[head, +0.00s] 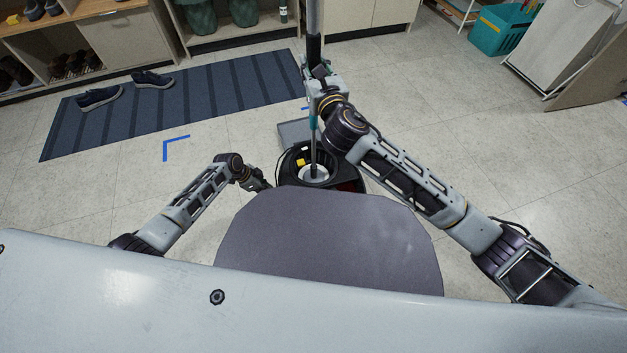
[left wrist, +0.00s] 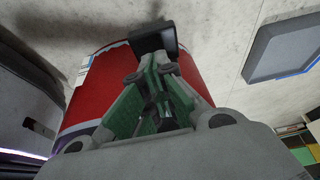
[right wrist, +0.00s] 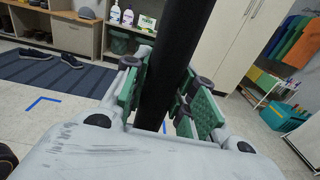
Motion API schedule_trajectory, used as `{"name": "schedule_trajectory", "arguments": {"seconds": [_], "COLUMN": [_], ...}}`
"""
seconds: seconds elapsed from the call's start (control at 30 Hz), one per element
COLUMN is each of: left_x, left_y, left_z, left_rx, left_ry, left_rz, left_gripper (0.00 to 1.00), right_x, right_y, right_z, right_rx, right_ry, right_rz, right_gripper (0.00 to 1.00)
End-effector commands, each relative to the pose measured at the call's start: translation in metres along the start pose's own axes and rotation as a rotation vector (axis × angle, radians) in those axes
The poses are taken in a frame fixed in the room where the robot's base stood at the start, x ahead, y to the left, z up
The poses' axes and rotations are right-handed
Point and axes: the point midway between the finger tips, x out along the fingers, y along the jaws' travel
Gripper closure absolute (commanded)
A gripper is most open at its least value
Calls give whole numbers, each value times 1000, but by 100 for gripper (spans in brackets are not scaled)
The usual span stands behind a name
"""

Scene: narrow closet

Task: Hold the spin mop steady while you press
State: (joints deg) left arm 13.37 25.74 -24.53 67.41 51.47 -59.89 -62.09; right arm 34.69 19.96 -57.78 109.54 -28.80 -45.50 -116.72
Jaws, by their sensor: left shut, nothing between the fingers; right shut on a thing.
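The spin mop's upright pole (head: 313,45) stands in the dark round bucket (head: 334,182); its lower shaft enters the basket. My right gripper (head: 322,88) is shut on the pole's black grip, which also shows between the green fingers in the right wrist view (right wrist: 176,60). My left gripper (head: 262,183) is low at the bucket's left side, mostly hidden in the head view. In the left wrist view its green fingers (left wrist: 152,78) are shut and empty, in front of a red surface (left wrist: 90,88) and a dark block (left wrist: 153,40). Contact there is unclear.
A grey flat tray (head: 292,132) lies behind the bucket. A striped mat (head: 190,95) with dark shoes (head: 100,97) lies at the back left. A shelf unit (head: 110,40), a teal bin (head: 497,32) and a leaning white panel (head: 560,40) stand around. The floor at right is clear.

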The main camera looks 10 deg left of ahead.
Motion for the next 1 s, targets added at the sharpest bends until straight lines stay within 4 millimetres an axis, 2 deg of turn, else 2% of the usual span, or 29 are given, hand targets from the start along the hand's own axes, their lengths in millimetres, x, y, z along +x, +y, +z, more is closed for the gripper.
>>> {"name": "schedule_trajectory", "arguments": {"seconds": [0.4, 0.7, 0.73, 0.9, 1.0], "left_x": [-22, -24, -24, -24, -24], "left_y": [0, 0, 0, 0, 0], "left_z": [-9, -10, -10, -10, -10], "left_rx": [1, 0, 0, 0, 0], "left_ry": [0, 0, 0, 0, 0], "left_rz": [-1, 0, 0, 0, 0], "left_gripper": [100, 100, 100, 100, 100], "right_x": [0, 0, 0, 0, 0], "right_y": [1, 1, 1, 0, 0], "right_z": [-1, -1, -1, 0, 0], "right_rx": [2, 2, 2, 1, 1], "right_ry": [1, 1, 1, 1, 1], "right_rz": [1, 1, 1, 1, 1], "right_gripper": [100, 100, 72, 50, 48]}}
